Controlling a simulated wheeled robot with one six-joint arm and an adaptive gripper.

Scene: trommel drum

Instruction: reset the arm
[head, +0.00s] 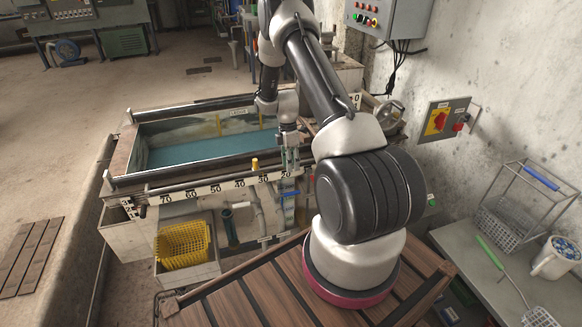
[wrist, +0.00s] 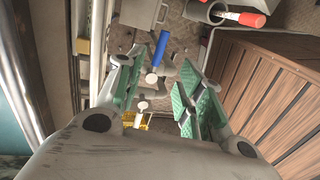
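My arm rises from its round base and reaches over the tank, with the elbow raised and the wrist hanging down. My gripper (head: 290,158) points down at the front rim of the tank, near the numbered scale. In the wrist view my gripper (wrist: 160,98) has its two green-padded fingers spread apart, with nothing held between them. A blue handle (wrist: 159,48) shows beyond the fingers, and I cannot tell any contact with it.
The tank (head: 140,160) holds blue-green water. A yellow basket (head: 183,244) stands at its front left. A wire basket (head: 497,222) and a white mug (head: 556,260) stand on the right bench (head: 455,240). Open floor lies left.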

